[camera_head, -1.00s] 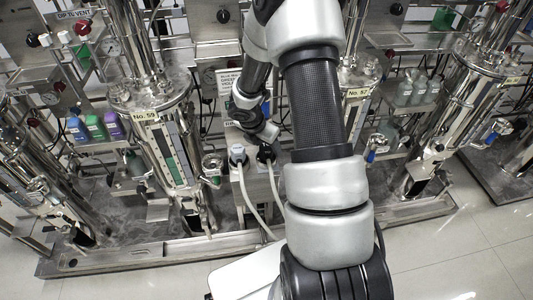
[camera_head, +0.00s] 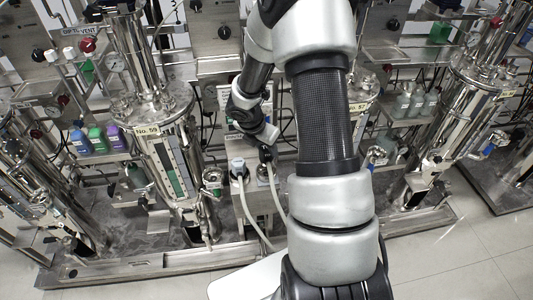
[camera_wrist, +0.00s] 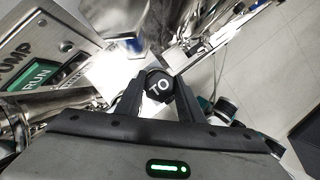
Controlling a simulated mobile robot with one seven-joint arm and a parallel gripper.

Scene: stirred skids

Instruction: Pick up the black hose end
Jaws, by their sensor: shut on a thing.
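The black hose end (camera_head: 266,155) is between the fingers of my gripper (camera_head: 267,146), above a metal box in the middle of the head view. A pale hose hangs down from it. In the wrist view, its round black top (camera_wrist: 159,85) with white letters "TO" sits between the two dark fingers of my gripper (camera_wrist: 159,98). The gripper is shut on it. In the head view, the fingertips are small and partly hidden by my wrist.
A second hose with a grey-white end (camera_head: 237,166) stands close on the left. The metal box (camera_head: 256,198) is below. A glass-and-steel column (camera_head: 168,150) marked No. 59 stands left, with coloured bottles (camera_head: 97,139) beyond. Open tiled floor (camera_head: 465,250) lies at lower right.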

